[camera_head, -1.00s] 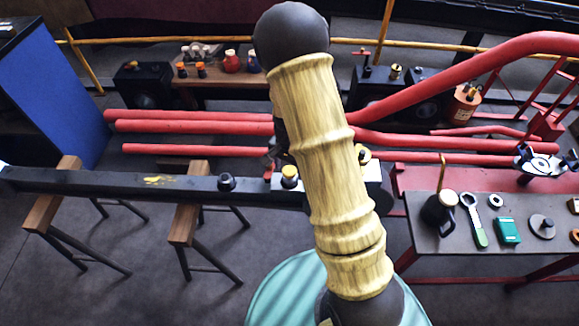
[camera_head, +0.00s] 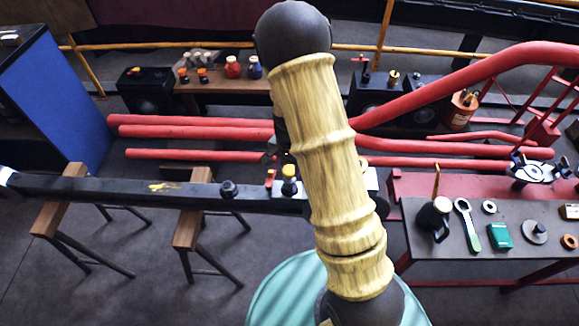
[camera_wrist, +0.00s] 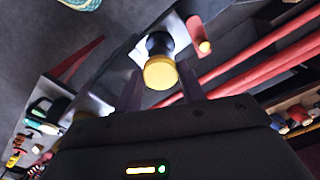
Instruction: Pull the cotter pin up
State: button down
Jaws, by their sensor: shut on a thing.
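The cotter pin, a black piece with a yellow top (camera_head: 289,170), stands upright at the right part of the long dark beam (camera_head: 120,188) in the head view. In the wrist view its round yellow top (camera_wrist: 160,73) shows between the two dark fingers of my gripper (camera_wrist: 160,88), with the black part beyond it. My gripper is shut on it; the exact contact is hard to see. In the head view my arm hides most of the gripper. The black part shows below the yellow top, but its lower end cannot be made out.
A red handle (camera_wrist: 200,34) stands close beside the pin. A black knob (camera_head: 228,188) sits on the beam further left. Red pipes (camera_head: 190,132) run behind. A grey table (camera_head: 465,245) at right holds a wrench, a green box and other parts.

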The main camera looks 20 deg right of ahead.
jog(key=shift+w+r, duration=0.15)
jog(key=shift+r, duration=0.25)
jog(key=c, duration=1.3)
grip_release()
jog(key=o, duration=0.4)
jog(key=shift+r, duration=0.1)
jog(key=shift+o, duration=0.2)
notch_tip(320, 180, up, 17)
jog(key=p, duration=0.1)
jog(key=shift+r, duration=0.1)
